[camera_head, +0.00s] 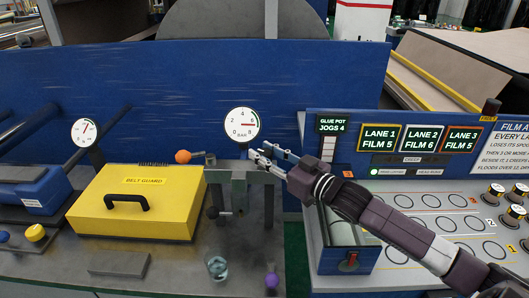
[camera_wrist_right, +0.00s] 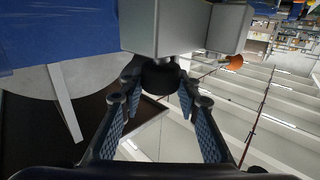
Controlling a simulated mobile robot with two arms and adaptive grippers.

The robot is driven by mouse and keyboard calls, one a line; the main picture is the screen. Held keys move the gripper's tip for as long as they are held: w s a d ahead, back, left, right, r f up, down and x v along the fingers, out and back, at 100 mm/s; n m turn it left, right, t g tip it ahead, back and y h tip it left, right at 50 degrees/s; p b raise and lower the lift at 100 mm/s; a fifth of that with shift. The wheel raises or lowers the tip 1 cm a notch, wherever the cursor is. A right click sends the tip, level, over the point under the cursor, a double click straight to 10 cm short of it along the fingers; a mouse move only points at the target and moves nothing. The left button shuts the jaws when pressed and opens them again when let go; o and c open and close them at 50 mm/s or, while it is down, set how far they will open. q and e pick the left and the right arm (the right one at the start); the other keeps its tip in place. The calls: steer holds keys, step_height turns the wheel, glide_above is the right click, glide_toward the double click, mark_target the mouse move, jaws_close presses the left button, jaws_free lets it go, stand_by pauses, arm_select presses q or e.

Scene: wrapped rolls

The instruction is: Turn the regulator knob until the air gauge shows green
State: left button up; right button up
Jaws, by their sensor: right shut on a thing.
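The white air gauge (camera_head: 242,124), marked BAR, stands upright at the middle of the bench. Its red needle points right, near the 6. A green arc shows at the dial's upper right; the picture is too small to tell if the needle lies on it. My right gripper (camera_head: 262,158) is just below and right of the gauge. In the right wrist view my right gripper (camera_wrist_right: 160,100) is shut on the dark round regulator knob (camera_wrist_right: 160,77), with fingers on both sides of it, under a grey block (camera_wrist_right: 187,27). My left gripper is not in view.
A yellow belt guard (camera_head: 138,203) with a black handle lies left of the gauge stand. A second gauge (camera_head: 85,130) stands behind it. A glass (camera_head: 217,267) and a purple-topped thing (camera_head: 271,280) stand at the front. A control panel (camera_head: 440,205) is on the right.

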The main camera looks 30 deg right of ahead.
steer(key=shift+d+r+n+g+y, duration=0.15)
steer(key=shift+n+g+y, duration=0.35)
steer(key=shift+n+y, duration=0.6)
steer(key=shift+w+n+g+y+p, duration=0.1)
steer(key=shift+n+g+y+p, duration=0.35)
steer(key=shift+y, duration=0.75)
steer(key=shift+n+g+y+p, duration=0.8)
steer(key=shift+n+g+y, duration=0.45)
steer(key=shift+y, duration=0.25)
steer(key=shift+g, duration=0.3)
steer(key=o, duration=1.2)
steer(key=shift+s+d+f, duration=0.1)
steer(key=shift+s+f, duration=0.1)
steer(key=v, duration=1.1)
steer(key=shift+d, duration=0.25)
